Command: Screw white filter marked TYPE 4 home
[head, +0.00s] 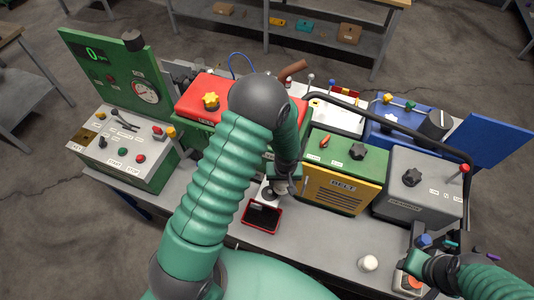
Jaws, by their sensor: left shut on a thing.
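My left gripper (280,188) reaches down over the bench in front of the red-topped machine, just behind a red-rimmed tray. It is shut on a pale, round thing, which looks like the white filter (268,194). The gripper and forearm hide much of it, and I cannot read a TYPE mark or see how it sits on its mount. Another small white cylinder (368,263) stands upright on the bench at the front right. My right gripper (412,262) is at the lower right beside a grey box with orange and blue parts; its fingers are not clear.
The red-rimmed tray (262,217) has a dark inside. The red-topped machine (209,90), green and yellow BELT box (345,165) and grey box (414,185) line the bench. A dark bar arches over the right side. Bare bench lies around the white cylinder.

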